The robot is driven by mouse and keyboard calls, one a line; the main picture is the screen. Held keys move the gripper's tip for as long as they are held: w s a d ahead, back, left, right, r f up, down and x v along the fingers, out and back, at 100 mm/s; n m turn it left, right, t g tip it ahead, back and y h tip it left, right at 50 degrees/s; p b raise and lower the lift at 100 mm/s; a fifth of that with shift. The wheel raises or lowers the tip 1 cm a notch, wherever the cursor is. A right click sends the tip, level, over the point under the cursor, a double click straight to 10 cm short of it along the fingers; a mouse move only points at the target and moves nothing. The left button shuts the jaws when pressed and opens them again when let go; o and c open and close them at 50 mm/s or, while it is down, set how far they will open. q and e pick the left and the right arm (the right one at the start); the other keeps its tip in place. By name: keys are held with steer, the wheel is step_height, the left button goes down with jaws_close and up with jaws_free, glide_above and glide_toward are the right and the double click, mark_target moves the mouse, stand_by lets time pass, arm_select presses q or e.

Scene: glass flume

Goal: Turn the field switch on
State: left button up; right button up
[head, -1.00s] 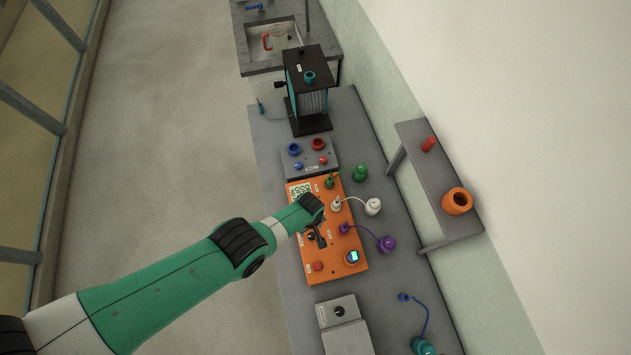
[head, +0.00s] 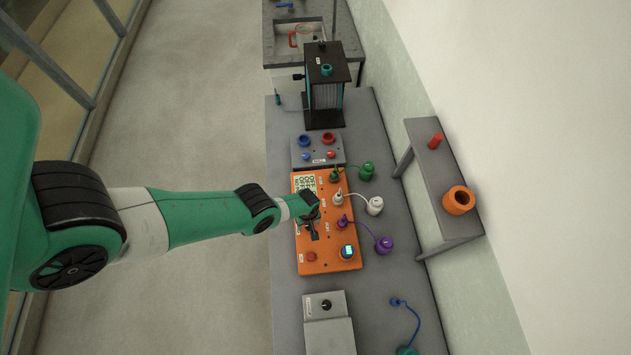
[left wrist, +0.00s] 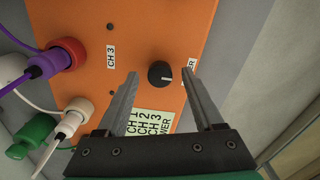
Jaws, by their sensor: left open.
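An orange control box (head: 330,262) lies on the grey bench, with several coloured plugs, a red button (head: 311,257) and a small lit display (head: 347,251). My left gripper (head: 313,232) is over the box, open and empty. Its fingers (left wrist: 158,84) stand on either side of the knob, apart from it in the picture. The right finger partly covers the knob's label. No label reading "field" is legible. My right gripper is not in view.
A grey box with a black knob (head: 326,304) stands at the front. Another grey box (head: 330,147) with red and blue terminals and a black-framed coil (head: 326,90) stand behind the orange box. Cabled plugs lie right of it. A raised shelf (head: 441,185) stands on the right.

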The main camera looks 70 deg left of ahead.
arm_select(q)
steer(key=shift+f, duration=0.2)
steer(key=shift+c, duration=0.3)
jaws_close()
steer(key=shift+m, duration=0.4)
steer(key=m, duration=0.8)
steer(key=shift+b, duration=0.35)
steer(key=m, duration=0.9)
